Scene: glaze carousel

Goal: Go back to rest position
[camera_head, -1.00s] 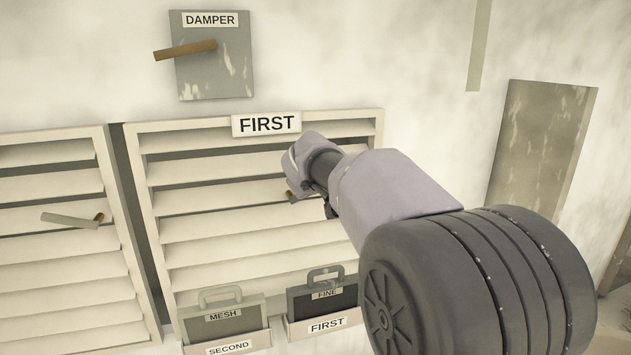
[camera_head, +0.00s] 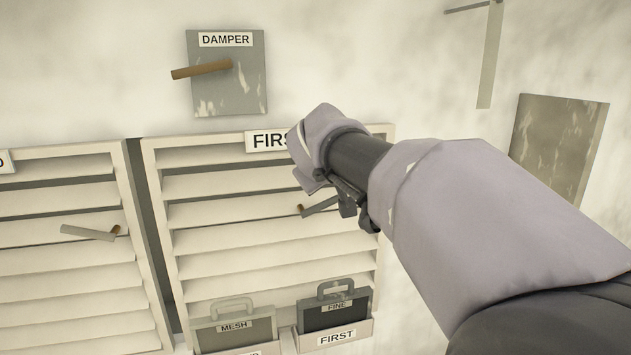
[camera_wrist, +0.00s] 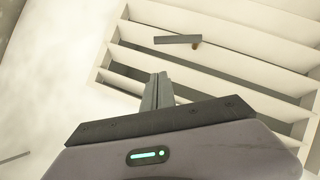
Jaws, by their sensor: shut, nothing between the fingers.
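My gripper (camera_wrist: 158,92) shows in the wrist view with its two fingers shut together and nothing between them. It points towards a louvred panel (camera_wrist: 113,55) and is apart from the grey handle (camera_wrist: 178,40) on it. In the head view my arm reaches in from the lower right, in front of the louvred panel marked FIRST (camera_head: 220,242). Its wrapped end covers part of the FIRST label (camera_head: 265,141).
A DAMPER plate (camera_head: 245,95) with a brown lever (camera_head: 200,70) is on the wall above. Another louvred panel (camera_head: 60,200) with a handle (camera_head: 88,233) is at left. MESH (camera_head: 235,338) and FINE (camera_head: 335,316) filters stand in holders below.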

